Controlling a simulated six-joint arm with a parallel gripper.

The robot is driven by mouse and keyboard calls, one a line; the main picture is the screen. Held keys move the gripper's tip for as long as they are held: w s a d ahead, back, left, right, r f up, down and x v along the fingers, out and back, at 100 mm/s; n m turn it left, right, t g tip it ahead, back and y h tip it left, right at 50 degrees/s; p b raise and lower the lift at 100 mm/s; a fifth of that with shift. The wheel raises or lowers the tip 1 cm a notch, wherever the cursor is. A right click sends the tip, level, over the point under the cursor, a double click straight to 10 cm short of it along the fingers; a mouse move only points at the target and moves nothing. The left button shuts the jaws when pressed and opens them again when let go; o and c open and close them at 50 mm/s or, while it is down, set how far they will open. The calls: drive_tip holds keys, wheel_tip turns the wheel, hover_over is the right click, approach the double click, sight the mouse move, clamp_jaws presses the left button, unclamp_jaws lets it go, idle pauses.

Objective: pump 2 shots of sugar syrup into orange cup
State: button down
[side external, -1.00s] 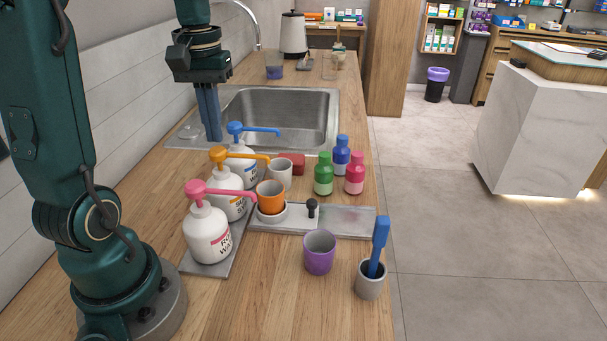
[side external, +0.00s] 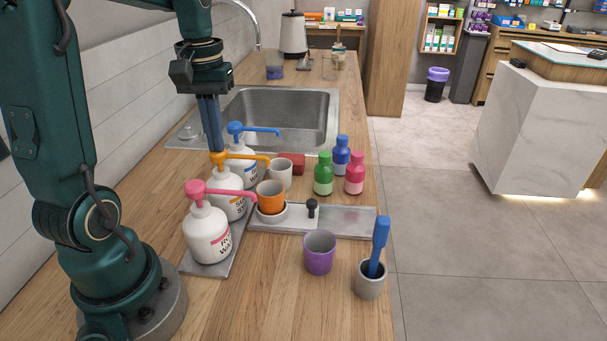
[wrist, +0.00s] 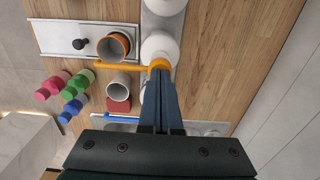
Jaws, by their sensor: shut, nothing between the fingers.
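The middle white bottle (side external: 229,182) carries an orange pump head (side external: 218,157), and its label is partly hidden.
A pink-pump bottle (side external: 207,235) stands in front and a blue-pump bottle (side external: 240,150) behind. A white cup (side external: 281,175), red block (side external: 293,163), small coloured bottles (side external: 323,175), purple cup (side external: 319,252) and grey cup with blue tool (side external: 369,281) stand right. The sink (side external: 285,115) is behind.

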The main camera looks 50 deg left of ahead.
drive_tip(key=shift+f, duration=0.6)
drive_tip(key=shift+r, duration=1.5)
drive_tip(key=shift+f, duration=0.15)
drive_tip(key=shift+f, duration=1.35)
drive_tip(key=shift+r, duration=1.5)
